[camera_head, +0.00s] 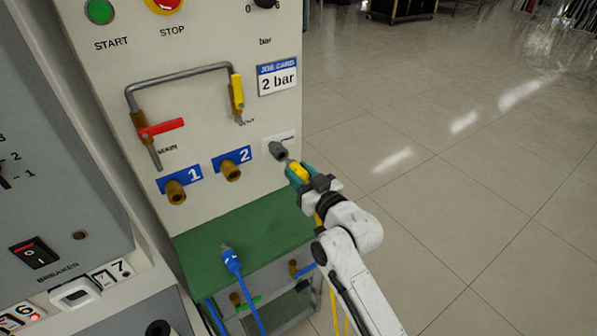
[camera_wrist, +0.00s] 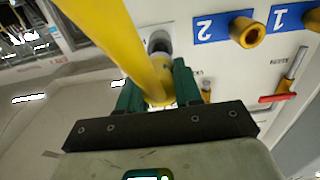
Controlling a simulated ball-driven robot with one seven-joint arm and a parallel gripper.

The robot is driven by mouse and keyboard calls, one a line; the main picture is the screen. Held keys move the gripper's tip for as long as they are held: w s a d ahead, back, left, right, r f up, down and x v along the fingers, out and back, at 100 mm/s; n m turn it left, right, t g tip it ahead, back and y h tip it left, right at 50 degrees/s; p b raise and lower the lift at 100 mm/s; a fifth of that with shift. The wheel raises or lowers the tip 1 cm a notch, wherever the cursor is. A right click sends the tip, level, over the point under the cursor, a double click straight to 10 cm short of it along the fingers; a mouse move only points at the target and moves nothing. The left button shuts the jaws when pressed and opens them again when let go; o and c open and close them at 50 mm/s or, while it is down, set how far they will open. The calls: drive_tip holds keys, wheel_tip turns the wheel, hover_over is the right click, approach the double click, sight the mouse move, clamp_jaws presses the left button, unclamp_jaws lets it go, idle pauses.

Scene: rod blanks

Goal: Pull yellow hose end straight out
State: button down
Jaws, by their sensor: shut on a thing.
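The yellow hose end (camera_head: 301,172) is at the grey socket (camera_head: 278,151) on the right of the panel. A short metal tip shows between the hose end and the socket; I cannot tell whether it is still inside. My gripper (camera_head: 297,174) is shut on the yellow hose end, its green fingers on either side. In the wrist view, the yellow hose (camera_wrist: 118,42) runs up and left from between the green fingers (camera_wrist: 158,92), close in front of the socket (camera_wrist: 158,42). The fingers hide part of the hose end.
Brass ports 1 (camera_head: 175,192) and 2 (camera_head: 231,171) are left of the socket. A blue hose end (camera_head: 230,259) lies on the green shelf (camera_head: 205,250) below. A red lever (camera_head: 162,128) and yellow lever (camera_head: 237,92) sit above. Open floor (camera_head: 440,190) lies to the right.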

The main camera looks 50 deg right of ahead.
drive_tip(key=shift+s+a, duration=0.2)
drive_tip(key=shift+s, duration=0.4)
idle(0.3)
drive_tip(key=shift+p+v, duration=0.6)
drive_tip(key=shift+v, duration=2.35)
